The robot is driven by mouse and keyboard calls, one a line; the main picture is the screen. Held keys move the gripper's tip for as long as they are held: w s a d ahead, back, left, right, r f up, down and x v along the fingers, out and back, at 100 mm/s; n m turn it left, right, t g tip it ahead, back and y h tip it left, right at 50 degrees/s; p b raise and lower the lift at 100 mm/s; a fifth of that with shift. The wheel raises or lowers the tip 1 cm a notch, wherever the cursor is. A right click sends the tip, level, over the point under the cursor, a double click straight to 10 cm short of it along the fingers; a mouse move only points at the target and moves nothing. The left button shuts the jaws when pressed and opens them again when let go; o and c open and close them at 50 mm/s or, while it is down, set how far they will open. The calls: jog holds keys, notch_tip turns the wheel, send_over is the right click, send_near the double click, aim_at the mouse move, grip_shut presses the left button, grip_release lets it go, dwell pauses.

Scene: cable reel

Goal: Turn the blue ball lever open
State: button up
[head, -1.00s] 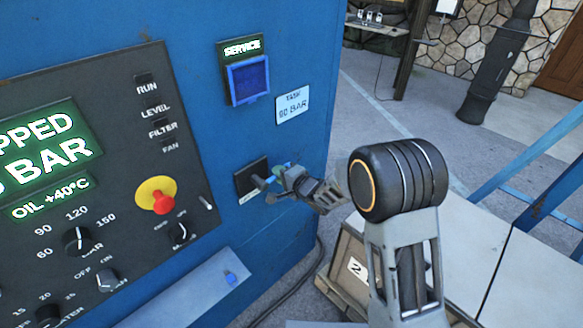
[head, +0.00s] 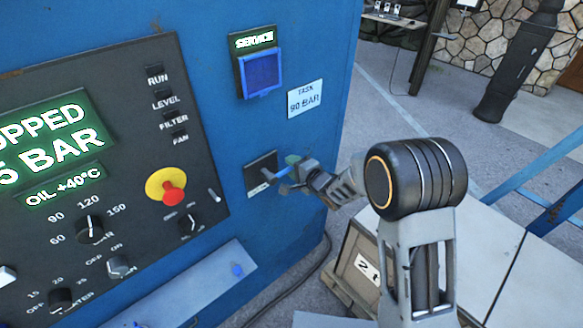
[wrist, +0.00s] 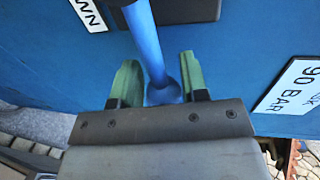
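The blue ball lever (head: 277,174) stands out from a dark plate (head: 258,172) on the blue cabinet's side panel. In the wrist view the blue lever (wrist: 148,45) comes down from the top edge to its rounded ball end between my two green fingers. My gripper (wrist: 157,84) is open around the lever, with a visible gap to each finger. In the head view my gripper (head: 288,173) is at the lever, and its fingers partly hide it.
A dark control panel with a red knob (head: 173,192) on yellow lies to the left. A blue-framed service box (head: 261,72) and a 90 BAR label (head: 305,97) are above the lever. A ledge (head: 190,290) juts out below. A numbered crate (head: 366,268) stands right.

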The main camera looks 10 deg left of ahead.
jog(key=shift+s+a, duration=0.2)
jog(key=shift+a, duration=0.1)
jog(key=shift+s+d, duration=0.1)
jog(key=shift+d, duration=0.15)
jog(key=b+v, duration=0.1)
jog(key=v, duration=1.2)
jog(key=shift+b, duration=0.3)
jog(key=shift+s+r, duration=0.1)
